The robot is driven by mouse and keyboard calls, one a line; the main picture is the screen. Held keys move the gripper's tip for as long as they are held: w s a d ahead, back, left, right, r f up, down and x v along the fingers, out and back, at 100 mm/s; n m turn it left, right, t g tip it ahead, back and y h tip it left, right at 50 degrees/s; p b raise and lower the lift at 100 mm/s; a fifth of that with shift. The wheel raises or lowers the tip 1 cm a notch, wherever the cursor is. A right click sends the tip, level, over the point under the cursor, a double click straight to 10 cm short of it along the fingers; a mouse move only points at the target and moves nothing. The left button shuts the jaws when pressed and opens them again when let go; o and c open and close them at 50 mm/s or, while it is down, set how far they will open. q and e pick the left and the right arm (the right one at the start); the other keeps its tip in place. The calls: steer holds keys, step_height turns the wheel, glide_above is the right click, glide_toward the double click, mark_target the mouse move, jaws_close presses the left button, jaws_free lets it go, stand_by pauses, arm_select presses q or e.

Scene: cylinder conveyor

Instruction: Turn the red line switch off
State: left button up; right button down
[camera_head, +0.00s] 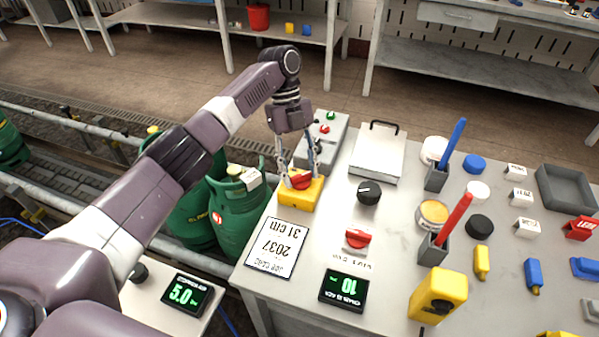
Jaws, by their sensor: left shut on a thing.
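A red rotary switch knob (300,178) sits on top of a yellow box (296,196) at the left part of the workbench. My left gripper (299,177) comes down from above, its fingers on either side of the red knob and shut on it. The fingers hide part of the knob, so its exact angle is hard to tell. A second red knob (357,238) is on the bench below and right of the yellow box. My right gripper is not in view.
A black dial (369,192) stands close right of the yellow box. A grey box (323,140) with green and red buttons is behind it. A job card (277,248) lies in front. Green gas cylinders (238,212) stand on the conveyor at left.

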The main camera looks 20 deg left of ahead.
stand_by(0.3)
arm_select(q)
steer(key=o, duration=1.2)
steer(key=shift+c, duration=0.2)
steer(key=v, duration=1.2)
steer(key=shift+w, duration=0.1)
